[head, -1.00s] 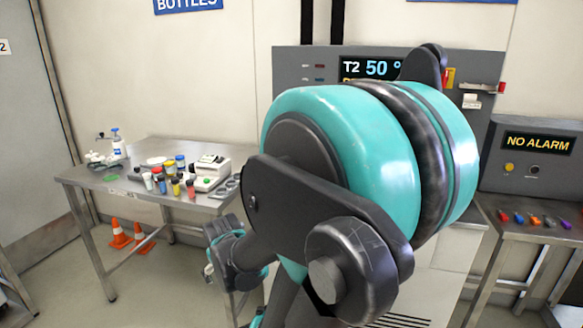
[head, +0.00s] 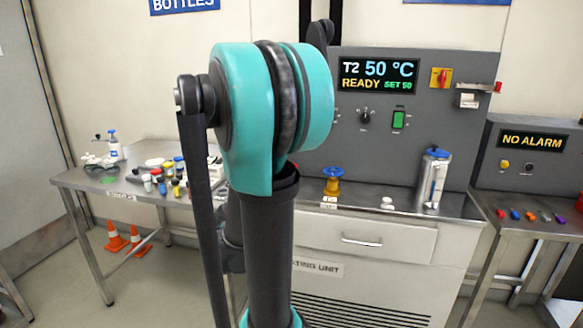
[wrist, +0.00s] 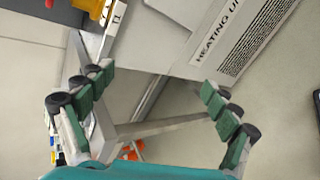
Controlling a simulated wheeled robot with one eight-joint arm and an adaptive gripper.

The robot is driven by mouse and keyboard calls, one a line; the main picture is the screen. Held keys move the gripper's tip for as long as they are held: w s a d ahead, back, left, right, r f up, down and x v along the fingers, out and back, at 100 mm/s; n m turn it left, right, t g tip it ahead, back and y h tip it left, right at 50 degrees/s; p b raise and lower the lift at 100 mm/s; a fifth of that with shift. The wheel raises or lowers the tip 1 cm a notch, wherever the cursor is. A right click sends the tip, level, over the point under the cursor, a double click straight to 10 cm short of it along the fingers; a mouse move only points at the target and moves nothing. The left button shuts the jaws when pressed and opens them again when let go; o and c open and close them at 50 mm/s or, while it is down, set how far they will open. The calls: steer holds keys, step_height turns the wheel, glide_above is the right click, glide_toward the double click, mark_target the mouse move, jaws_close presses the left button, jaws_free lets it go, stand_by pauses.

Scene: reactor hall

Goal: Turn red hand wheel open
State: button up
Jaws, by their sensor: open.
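I cannot make out a red hand wheel for certain. In the head view a yellow valve with a blue wheel (head: 333,181) stands on the heating unit's top, just right of my arm. My gripper (wrist: 157,76) is open and empty in the wrist view, its green-padded fingers wide apart. The red patch is beyond the left finger's tip, apart from it. In the head view my gripper is hidden behind my arm.
The heating unit (head: 362,240) has a panel with a red-and-yellow switch (head: 440,77). A steel flask (head: 432,180) stands on it at right. A side table (head: 78,179) with bottles is at left, orange cones (head: 115,236) beneath. A NO ALARM box (head: 530,145) is at right.

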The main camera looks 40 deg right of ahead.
steer(key=w+d+r+n+t+h, duration=0.3)
steer(key=w+d+r+n+h, duration=0.45)
steer(key=n, duration=0.65)
steer(key=shift+y, duration=0.65)
steer(key=x, duration=0.6)
steer(key=r+x, duration=0.1)
steer(key=x, duration=1.2)
steer(key=shift+d+r, duration=0.2)
steer(key=shift+d, duration=0.3)
steer(key=c, duration=1.2)
